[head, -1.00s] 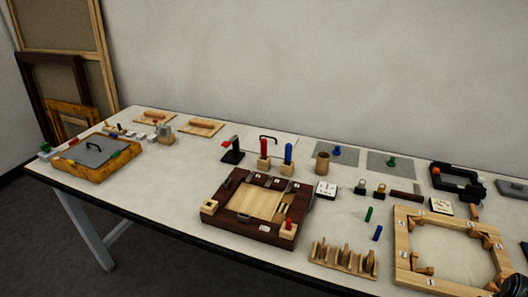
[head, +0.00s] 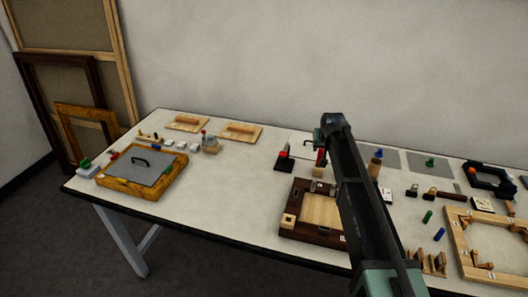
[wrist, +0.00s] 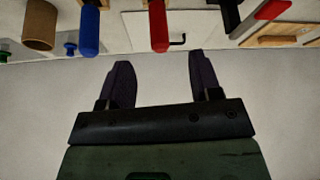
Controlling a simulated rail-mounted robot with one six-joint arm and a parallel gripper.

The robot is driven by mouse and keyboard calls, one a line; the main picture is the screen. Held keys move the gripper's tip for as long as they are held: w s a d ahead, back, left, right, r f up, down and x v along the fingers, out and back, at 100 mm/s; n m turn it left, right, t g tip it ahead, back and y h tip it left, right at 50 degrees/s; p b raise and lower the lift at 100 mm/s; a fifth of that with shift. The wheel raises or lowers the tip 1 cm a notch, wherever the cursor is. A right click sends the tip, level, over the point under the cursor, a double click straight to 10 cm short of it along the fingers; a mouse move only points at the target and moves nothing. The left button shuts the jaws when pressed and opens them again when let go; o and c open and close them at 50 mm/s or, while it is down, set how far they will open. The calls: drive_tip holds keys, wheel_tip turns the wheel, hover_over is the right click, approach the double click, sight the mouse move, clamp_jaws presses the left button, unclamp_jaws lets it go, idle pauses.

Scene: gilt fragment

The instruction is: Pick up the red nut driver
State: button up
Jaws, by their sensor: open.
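The red nut driver (head: 321,158) stands upright in a small wooden block (head: 318,172) behind the dark wooden frame. In the head view it is partly hidden by my arm. In the wrist view, the red handle (wrist: 158,25) hangs from the top edge, centred between my fingers but beyond their tips. My gripper (wrist: 160,62) is open and empty, and no finger touches the handle. The gripper also shows in the head view (head: 323,138), close to the red driver. A blue driver (wrist: 90,30) stands beside the red one in the wrist view; my arm hides it in the head view.
A black stand with a red top (head: 284,160) is close on the left of the red driver. A wooden cup (head: 375,166) is to the right. The dark wooden frame (head: 300,228) lies in front. Bare table shows left of the stand.

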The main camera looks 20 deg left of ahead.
sight(321, 153)
drive_tip(key=shift+t, duration=0.4)
drive_tip(key=b+x, duration=0.1)
drive_tip(key=x, duration=0.1)
drive_tip(key=b+x, duration=0.2)
drive_tip(key=w+b+x, duration=0.1)
drive_tip(key=b+x, duration=0.1)
drive_tip(key=shift+r, duration=0.2)
drive_tip(key=b+x, duration=0.4)
drive_tip(key=x, duration=0.1)
drive_tip(key=shift+f+b, duration=0.1)
drive_tip(key=shift+b, duration=0.25)
drive_tip(key=shift+s+r, duration=0.1)
drive_tip(key=shift+r, duration=0.15)
drive_tip(key=c, duration=1)
drive_tip(key=shift+c, duration=0.2)
drive_tip(key=shift+r+p, duration=0.1)
drive_tip(key=shift+p, duration=0.25)
